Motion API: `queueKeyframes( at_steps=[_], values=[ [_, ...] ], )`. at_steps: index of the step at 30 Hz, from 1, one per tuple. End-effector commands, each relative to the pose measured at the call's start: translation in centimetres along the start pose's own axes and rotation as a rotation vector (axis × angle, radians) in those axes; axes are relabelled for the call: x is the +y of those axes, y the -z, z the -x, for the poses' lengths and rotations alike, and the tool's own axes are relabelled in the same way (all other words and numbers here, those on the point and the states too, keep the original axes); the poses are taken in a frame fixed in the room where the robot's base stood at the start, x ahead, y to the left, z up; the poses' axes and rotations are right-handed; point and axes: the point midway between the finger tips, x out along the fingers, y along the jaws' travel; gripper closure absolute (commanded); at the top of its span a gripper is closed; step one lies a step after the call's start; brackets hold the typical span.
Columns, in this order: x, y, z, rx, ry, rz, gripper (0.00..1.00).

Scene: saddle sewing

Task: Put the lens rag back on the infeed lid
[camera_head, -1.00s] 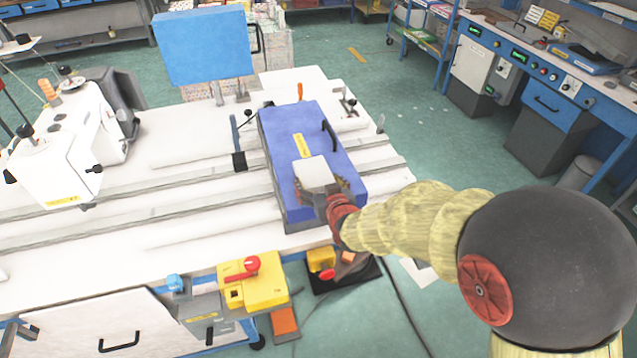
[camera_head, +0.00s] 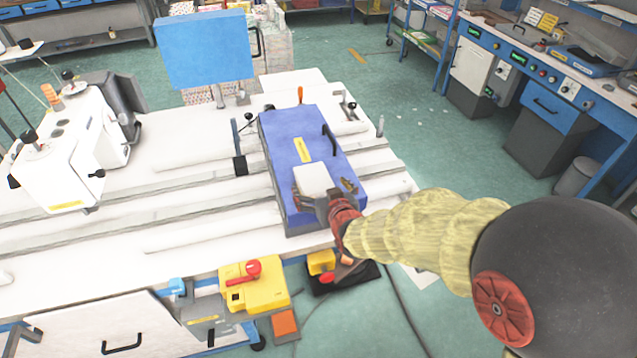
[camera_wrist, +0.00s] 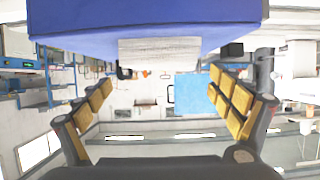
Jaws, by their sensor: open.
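The lens rag (camera_head: 313,178) is a folded white pad on the near part of the blue infeed lid (camera_head: 292,140), which lies on the white machine table. In the wrist view the rag (camera_wrist: 160,50) is a pale block against the blue lid (camera_wrist: 150,20), which fills the top of that picture. My gripper (camera_head: 322,191) is at the rag's near side in the head view. In the wrist view my gripper (camera_wrist: 160,95) has its two yellow-padded fingers spread wide, with empty space between them. The rag appears apart from both fingers. The near edge of the lid is partly hidden by my gripper.
A black handle (camera_head: 330,142) stands on the lid's right side. A white sewing machine (camera_head: 68,150) is at the left. A blue panel (camera_head: 204,48) stands behind the table. A yellow control box (camera_head: 252,287) hangs at the table's front edge.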

Motion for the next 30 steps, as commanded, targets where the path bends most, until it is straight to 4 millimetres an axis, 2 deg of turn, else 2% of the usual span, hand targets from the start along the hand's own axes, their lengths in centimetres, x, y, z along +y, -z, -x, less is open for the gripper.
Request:
queueKeyframes(
  at_steps=[1,9,15,20,26,30],
  values=[
    [0.0,0.1,1.2,0.001,0.0,0.0,0.07],
    [0.0,0.1,6.3,0.001,0.0,0.0,0.07],
    [0.0,0.0,8.9,0.0,0.0,-0.001,0.07],
    [0.0,-0.1,9.9,-0.001,0.0,0.0,0.07],
    [0.1,-0.1,10.2,-0.002,-0.001,-0.001,0.07],
    [1.0,0.8,11.1,-0.038,-0.016,-0.009,0.07]
  ],
)
